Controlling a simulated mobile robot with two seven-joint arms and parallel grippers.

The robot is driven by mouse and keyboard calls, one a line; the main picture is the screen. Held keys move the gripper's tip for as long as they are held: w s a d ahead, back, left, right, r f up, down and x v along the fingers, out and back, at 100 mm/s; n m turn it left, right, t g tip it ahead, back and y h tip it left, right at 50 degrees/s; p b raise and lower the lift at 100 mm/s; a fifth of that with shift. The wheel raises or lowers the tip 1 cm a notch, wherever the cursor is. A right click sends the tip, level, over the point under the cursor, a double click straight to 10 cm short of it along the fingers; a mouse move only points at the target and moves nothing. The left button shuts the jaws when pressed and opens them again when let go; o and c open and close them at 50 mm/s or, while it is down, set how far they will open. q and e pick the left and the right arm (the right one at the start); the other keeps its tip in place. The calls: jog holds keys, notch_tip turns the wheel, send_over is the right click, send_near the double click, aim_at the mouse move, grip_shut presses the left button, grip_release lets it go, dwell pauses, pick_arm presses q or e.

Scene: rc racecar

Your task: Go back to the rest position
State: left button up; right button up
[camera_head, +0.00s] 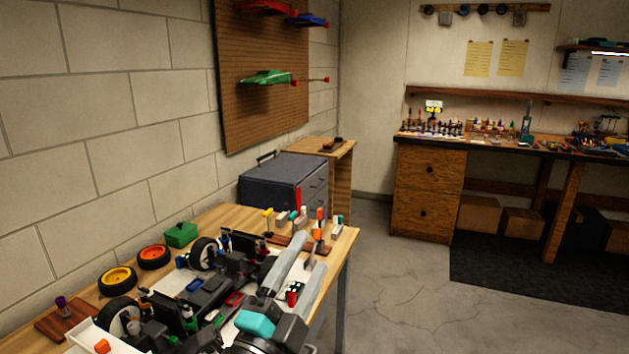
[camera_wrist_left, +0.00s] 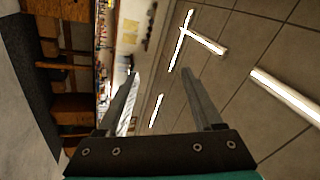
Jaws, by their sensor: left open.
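My left gripper (camera_head: 311,252) shows at the lower middle of the head view. Its two long grey fingers are spread apart with nothing between them, above the right part of the wooden table (camera_head: 222,215). In the left wrist view the open fingers (camera_wrist_left: 160,75) point toward the ceiling lights and far wall, and the gap is empty. The partly built RC car (camera_head: 208,292) lies on the table left of the gripper, and the gripper partly covers the view there. My right gripper is in neither view.
A yellow-rimmed wheel (camera_head: 117,280), an orange-rimmed wheel (camera_head: 153,257) and a green box (camera_head: 181,235) sit along the wall side. Upright coloured-handle tools (camera_head: 320,215) stand at the table's far end. A grey toolbox (camera_head: 283,180) is behind. Open floor (camera_head: 415,270) lies to the right.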

pick_arm(q)
jog(key=s+a+f+n+g+y, duration=0.2)
jog(key=a+f+n+g+y, duration=0.1)
jog(key=a+f+n+y, duration=0.4)
jog(key=s+a+f+n+g+y, duration=0.25)
jog(key=a+f+n, duration=0.2)
jog(key=f, duration=0.55)
jog(key=s+a+f+n+g, duration=0.25)
jog(key=s+f+g, duration=0.35)
jog(key=s, duration=0.4)
jog(key=s+a+f+n+g, duration=0.1)
jog(key=s+f+n+g, duration=0.2)
jog(key=s+f+g, duration=0.5)
jog(key=s+f+t, duration=0.2)
jog(key=s+f, duration=0.1)
jog(key=f, duration=1.8)
jog(key=s+a+f+g, duration=0.1)
jog(key=s+a+f, duration=0.1)
jog(key=s+f, duration=1.1)
jog(key=s, duration=0.2)
jog(key=shift+s+a, duration=0.3)
jog(key=shift+s, duration=0.05)
